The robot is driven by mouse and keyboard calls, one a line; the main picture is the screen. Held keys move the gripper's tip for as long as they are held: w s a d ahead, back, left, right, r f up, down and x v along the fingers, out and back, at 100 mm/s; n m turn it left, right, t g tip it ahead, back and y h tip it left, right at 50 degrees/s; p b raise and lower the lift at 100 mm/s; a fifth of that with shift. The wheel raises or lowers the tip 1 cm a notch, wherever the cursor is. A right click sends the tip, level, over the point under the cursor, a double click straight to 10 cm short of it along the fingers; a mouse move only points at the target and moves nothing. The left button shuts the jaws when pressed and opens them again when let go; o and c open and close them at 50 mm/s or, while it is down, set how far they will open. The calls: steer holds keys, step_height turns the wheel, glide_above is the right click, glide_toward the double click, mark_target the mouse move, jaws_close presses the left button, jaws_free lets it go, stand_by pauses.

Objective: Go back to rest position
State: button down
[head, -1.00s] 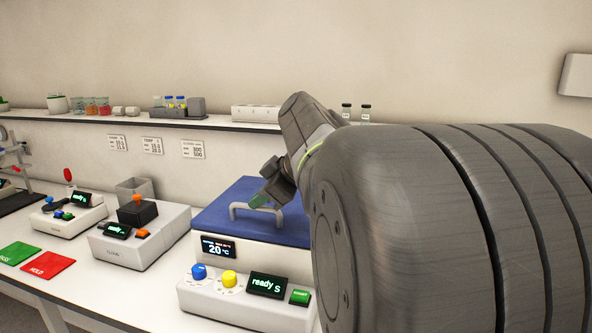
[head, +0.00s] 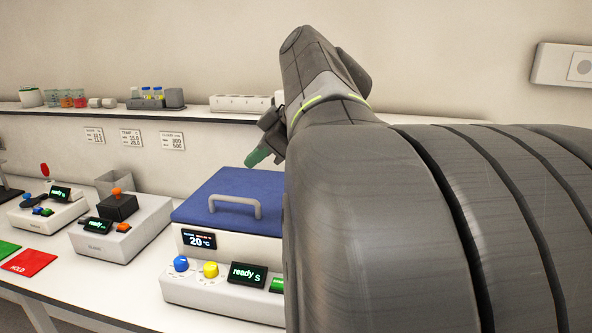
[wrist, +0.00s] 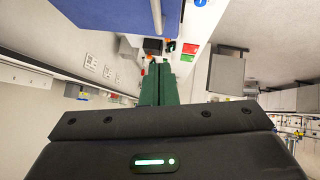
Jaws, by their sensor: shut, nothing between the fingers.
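My gripper (head: 259,157) is raised above the blue-lidded machine (head: 193,259) in the head view, its green fingertips pointing down and left. In the wrist view the two green fingers (wrist: 160,82) lie together, shut with nothing between them. The blue lid (head: 232,188) is closed, with a pale handle (head: 232,209) on top, and my fingers are apart from it. The lid also shows at the top of the wrist view (wrist: 105,14). My large grey arm hides much of the right side of the head view.
A machine with an orange knob (head: 108,243) and another with coloured buttons (head: 43,214) stand to the left. A red mat (head: 29,263) lies at the bench front. Above, a wall shelf (head: 60,111) holds beakers, a vial rack (head: 155,100) and a white block.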

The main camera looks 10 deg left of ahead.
steer(key=shift+v, duration=1.45)
glide_above(229, 199)
steer(key=s+d, duration=0.2)
steer(key=d, duration=0.1)
step_height(229, 199, down, 6)
steer(key=f, duration=0.2)
steer(key=w+f+b, duration=0.1)
steer(key=f, duration=0.1)
steer(key=shift+a+f+b, duration=0.1)
steer(key=shift+a+b, duration=0.05)
steer(key=shift+b, duration=0.15)
steer(key=shift+w+f, duration=0.1)
steer(key=shift+f, duration=0.3)
